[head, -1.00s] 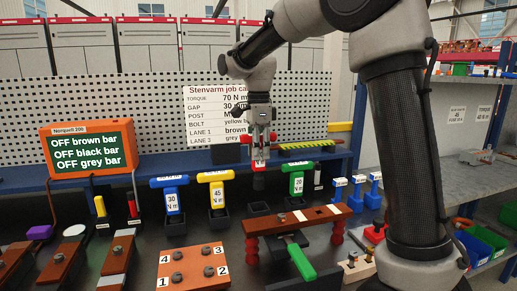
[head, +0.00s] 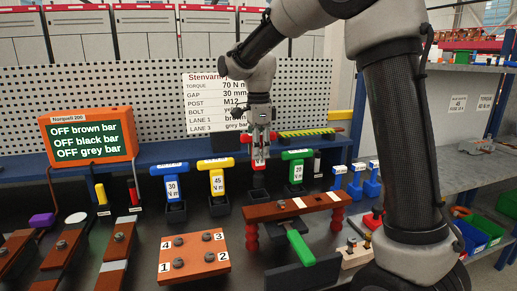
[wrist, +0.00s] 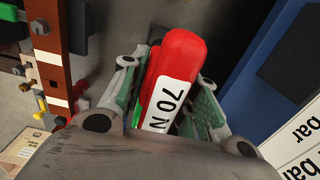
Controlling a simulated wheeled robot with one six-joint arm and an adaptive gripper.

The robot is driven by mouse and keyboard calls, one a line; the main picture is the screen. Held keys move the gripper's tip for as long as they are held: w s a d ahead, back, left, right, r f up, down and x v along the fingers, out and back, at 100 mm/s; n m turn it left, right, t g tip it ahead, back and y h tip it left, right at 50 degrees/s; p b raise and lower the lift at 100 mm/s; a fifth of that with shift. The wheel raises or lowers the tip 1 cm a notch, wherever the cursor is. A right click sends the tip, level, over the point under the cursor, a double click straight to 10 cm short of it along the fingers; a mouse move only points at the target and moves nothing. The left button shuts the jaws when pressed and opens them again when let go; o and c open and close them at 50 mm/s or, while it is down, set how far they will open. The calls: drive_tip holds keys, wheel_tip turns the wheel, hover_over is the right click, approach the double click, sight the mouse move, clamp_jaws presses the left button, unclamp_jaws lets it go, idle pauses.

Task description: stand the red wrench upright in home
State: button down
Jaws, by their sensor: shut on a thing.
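The red wrench, labelled 70 N in the wrist view (wrist: 180,70), is held between the two fingers of my gripper (head: 259,152). In the head view, only small red parts of the wrench (head: 259,162) show around the fingers. My gripper is shut on it, and the wrist view shows a finger on each side of it. An empty-looking black holder (head: 258,193) stands below it on the bench, between the yellow and green wrenches. A gap shows between the wrench and this holder in the head view. The wrench's exact tilt is hard to tell.
Blue (head: 171,183), yellow (head: 217,178) and green (head: 297,170) wrenches stand in black holders nearby. A brown bar on red posts (head: 300,210) lies in front, with a green-handled tool (head: 300,247) under it. A numbered orange block (head: 194,257) is front left.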

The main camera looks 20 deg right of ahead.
sight(259, 168)
drive_tip(key=shift+f, duration=3.4)
idle(0.4)
drive_tip(key=c, duration=1)
unclamp_jaws()
wheel_tip(259, 168, up, 12)
